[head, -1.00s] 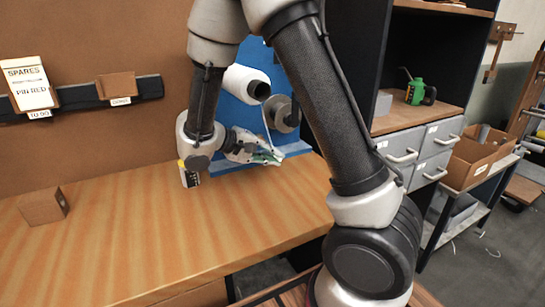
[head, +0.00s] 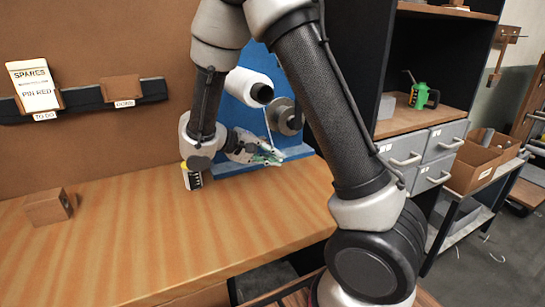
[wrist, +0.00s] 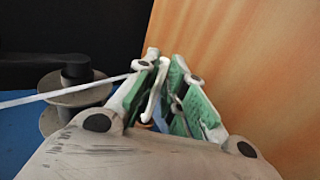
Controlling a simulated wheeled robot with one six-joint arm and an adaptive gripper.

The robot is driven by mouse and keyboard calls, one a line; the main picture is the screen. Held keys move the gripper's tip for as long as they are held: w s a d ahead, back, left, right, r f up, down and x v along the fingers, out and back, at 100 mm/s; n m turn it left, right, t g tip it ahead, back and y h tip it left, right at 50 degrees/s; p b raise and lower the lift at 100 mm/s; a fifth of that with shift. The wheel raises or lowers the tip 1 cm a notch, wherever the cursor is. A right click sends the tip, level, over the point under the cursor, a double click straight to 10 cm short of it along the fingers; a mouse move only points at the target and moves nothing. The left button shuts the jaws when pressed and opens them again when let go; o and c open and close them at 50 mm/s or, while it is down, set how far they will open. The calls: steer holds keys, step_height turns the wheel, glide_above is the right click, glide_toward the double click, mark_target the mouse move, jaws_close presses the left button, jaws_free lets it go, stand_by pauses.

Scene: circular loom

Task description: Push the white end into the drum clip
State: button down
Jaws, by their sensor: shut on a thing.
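My gripper (head: 272,157) is low in front of the blue stand (head: 226,112), just above the table. In the wrist view its green-padded fingers (wrist: 170,95) are closed on a white end (wrist: 153,92). A thin white strand (wrist: 75,90) runs from the fingers to the left edge, in front of a grey spool (wrist: 62,118). In the head view the strand (head: 267,122) hangs beside the white drum (head: 246,86), and the grey spool (head: 287,116) is to its right. I cannot make out the drum clip in either view.
The wooden table (head: 150,230) is mostly clear. A brown block (head: 48,207) lies at its left. A wall strip (head: 82,98) holds cards behind the table. A grey drawer unit (head: 420,150) with a green can (head: 422,97) above it stands at the right.

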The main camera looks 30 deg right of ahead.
steer(key=shift+w, duration=0.25)
steer(key=shift+w, duration=0.75)
steer(key=c, duration=1.4)
jaws_free()
steer(key=shift+w, duration=0.1)
steer(key=v, duration=1.2)
